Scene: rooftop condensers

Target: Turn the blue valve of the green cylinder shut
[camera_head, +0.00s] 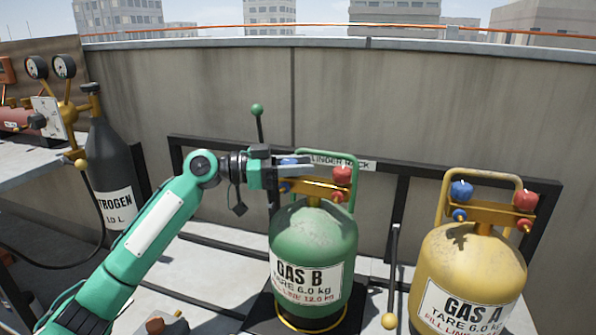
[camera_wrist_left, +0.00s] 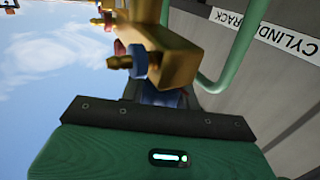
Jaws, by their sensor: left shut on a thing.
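The green cylinder (camera_head: 312,245), labelled GAS B, stands upright with a brass valve block (camera_head: 312,188) on top. Its blue valve (camera_head: 289,161) sits on the left side of the block and is mostly covered by my gripper. My left gripper (camera_head: 296,166) reaches in from the left and is shut on the blue valve. In the left wrist view, part of the blue valve (camera_wrist_left: 165,96) shows just past the dark gripper edge, under the brass block (camera_wrist_left: 175,50). A red valve (camera_head: 341,175) sits on the right side of the block. My right gripper is not in view.
A yellow cylinder (camera_head: 468,270) labelled GAS A stands to the right, with its own blue and red valves. A dark nitrogen cylinder (camera_head: 112,165) and gauges (camera_head: 50,67) are at left. The rack rail (camera_head: 400,170) runs behind, and a green handle loop (camera_wrist_left: 235,60) rises close to the gripper.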

